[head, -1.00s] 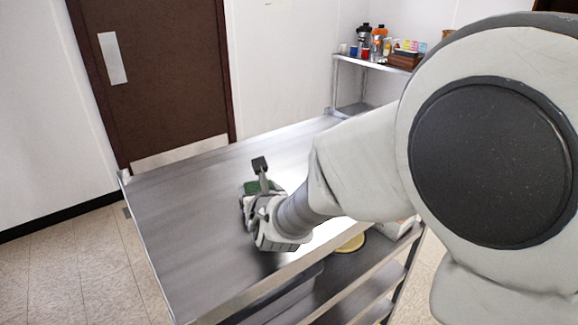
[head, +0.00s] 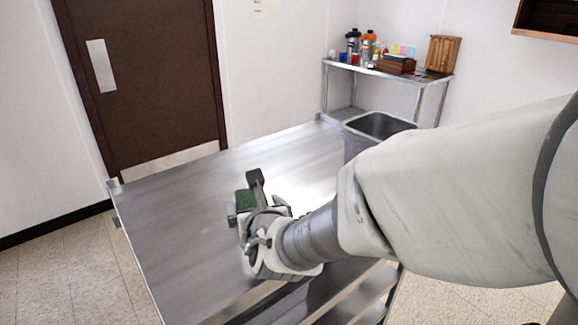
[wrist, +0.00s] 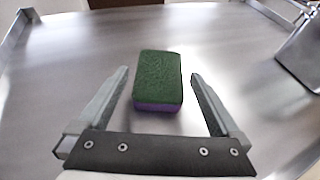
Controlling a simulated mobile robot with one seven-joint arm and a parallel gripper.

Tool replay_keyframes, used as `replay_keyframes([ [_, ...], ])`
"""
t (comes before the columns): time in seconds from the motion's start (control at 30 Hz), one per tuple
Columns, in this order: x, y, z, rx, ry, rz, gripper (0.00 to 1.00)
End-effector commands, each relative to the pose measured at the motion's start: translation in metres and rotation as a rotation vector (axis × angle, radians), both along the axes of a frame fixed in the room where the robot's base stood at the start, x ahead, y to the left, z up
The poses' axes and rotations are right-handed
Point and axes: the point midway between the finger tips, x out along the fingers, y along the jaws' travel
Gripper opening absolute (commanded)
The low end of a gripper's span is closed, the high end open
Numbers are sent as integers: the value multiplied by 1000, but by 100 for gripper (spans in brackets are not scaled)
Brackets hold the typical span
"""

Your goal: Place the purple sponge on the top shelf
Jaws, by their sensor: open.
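The sponge (wrist: 157,82) has a green top and a purple lower layer. It lies on the steel tabletop (head: 180,205). In the wrist view, my gripper (wrist: 158,74) is open, with one finger on each side of the sponge and visible gaps between. In the head view, the green top of the sponge (head: 245,199) shows between the fingers, and my gripper body hides part of it. A steel rack (head: 345,67) stands at the back right, with a top shelf and a lower shelf.
Bottles (head: 368,45), a wooden box (head: 397,65) and a wooden block (head: 442,54) stand on the rack's top shelf. A grey bin (head: 380,125) is at the table's far right. Lower shelves (head: 345,300) show under the table. The tabletop left of my gripper is clear.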

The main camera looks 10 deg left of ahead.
Motion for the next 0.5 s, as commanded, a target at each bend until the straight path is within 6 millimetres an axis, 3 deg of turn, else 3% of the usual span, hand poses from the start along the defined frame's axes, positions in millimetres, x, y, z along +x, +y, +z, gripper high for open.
replay_keyframes([
  [0.2, -29, -14, 15, 2, -1, 1, 100],
  [0.5, -48, -25, 23, 4, 1, -5, 100],
])
